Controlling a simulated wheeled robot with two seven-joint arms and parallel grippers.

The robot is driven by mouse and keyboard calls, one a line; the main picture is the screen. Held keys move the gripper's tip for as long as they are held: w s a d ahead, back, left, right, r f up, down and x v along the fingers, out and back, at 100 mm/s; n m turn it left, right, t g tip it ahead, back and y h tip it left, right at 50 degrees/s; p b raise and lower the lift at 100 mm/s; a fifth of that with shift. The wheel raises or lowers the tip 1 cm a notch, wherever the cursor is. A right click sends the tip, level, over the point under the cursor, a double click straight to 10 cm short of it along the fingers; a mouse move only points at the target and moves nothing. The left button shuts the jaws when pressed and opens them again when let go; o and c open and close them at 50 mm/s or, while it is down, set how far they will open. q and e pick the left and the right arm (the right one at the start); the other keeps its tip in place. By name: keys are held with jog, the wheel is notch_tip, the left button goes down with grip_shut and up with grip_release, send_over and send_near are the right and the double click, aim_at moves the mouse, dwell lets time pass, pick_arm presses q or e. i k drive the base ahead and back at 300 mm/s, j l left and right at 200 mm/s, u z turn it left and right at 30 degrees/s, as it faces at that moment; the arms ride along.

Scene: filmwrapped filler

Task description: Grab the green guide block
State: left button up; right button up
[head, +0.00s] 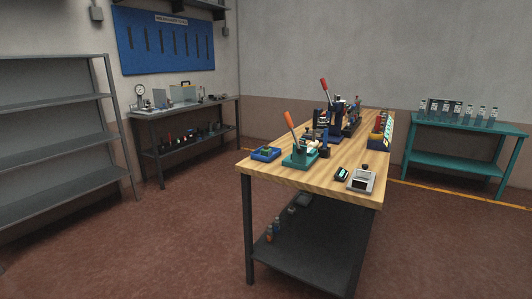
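A teal fixture (296,161) with an orange lever stands just right of the tray. Neither of my grippers shows in the head view.
Grey shelves (60,111) stand left, a teal table (468,128) right. Reddish floor (150,240) is open before the bench.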

aim_at(267, 153)
jog(key=i+j+z, duration=0.3)
jog(key=i, duration=0.5)
jog(key=i+j+z, duration=0.25)
jog(key=i+j, duration=0.15)
jog(key=i, duration=0.35)
jog(key=i+j+z, duration=0.3)
jog(key=i+j, duration=0.25)
jog(key=i, duration=0.15)
